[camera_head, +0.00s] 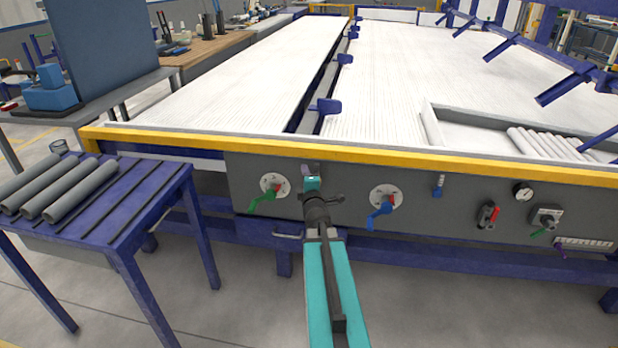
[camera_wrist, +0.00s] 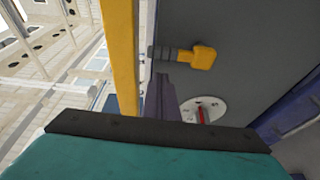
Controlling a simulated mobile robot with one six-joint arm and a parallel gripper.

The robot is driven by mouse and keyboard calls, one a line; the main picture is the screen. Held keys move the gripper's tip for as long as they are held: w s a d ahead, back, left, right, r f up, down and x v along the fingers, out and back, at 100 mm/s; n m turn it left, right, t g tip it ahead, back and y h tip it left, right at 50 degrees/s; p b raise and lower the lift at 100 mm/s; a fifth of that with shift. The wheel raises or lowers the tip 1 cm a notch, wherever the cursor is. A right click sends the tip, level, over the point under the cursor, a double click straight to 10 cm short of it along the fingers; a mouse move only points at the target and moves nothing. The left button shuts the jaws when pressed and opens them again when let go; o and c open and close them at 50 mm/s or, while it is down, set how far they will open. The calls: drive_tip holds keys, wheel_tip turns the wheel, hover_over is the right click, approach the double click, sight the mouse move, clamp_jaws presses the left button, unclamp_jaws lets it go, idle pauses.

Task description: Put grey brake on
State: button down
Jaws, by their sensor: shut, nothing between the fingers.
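No part that I can surely call the grey brake shows; the grey control panel (camera_head: 340,215) carries several handles. My gripper (camera_head: 311,171) is in front of this panel, just below the yellow rail, between a green-handled dial (camera_head: 268,193) and a blue-handled dial (camera_head: 383,206). In the wrist view, my dark purple fingers (camera_wrist: 160,92) are together and empty. A yellow knob on a grey stem (camera_wrist: 200,61) sticks out beside them. I cannot tell whether they touch it. A white dial with a red mark (camera_wrist: 203,111) is partly hidden by my gripper body.
A gauge (camera_head: 523,191), a red-and-black switch (camera_head: 487,214) and a grey box (camera_head: 546,216) sit further right on the panel. The yellow rail (camera_head: 400,154) runs above. A blue rack (camera_head: 150,205) with grey pipes (camera_head: 82,190) stands left. Floor at lower right is clear.

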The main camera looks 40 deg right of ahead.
drive_tip(key=a, duration=0.1)
drive_tip(key=s+a, duration=0.1)
drive_tip(key=shift+a+r+p, duration=0.15)
drive_tip(key=shift+a+p, duration=0.2)
drive_tip(key=shift+s+a+p, duration=0.2)
drive_tip(key=shift+s+p, duration=0.05)
drive_tip(key=shift+p, duration=0.95)
drive_tip(key=s+p, duration=0.1)
drive_tip(key=p, duration=0.3)
drive_tip(key=shift+s+a, duration=0.1)
drive_tip(key=shift+a, duration=0.25)
drive_tip(key=shift+p+v, duration=2.4)
drive_tip(key=shift+p, duration=2)
drive_tip(key=shift+a, duration=0.1)
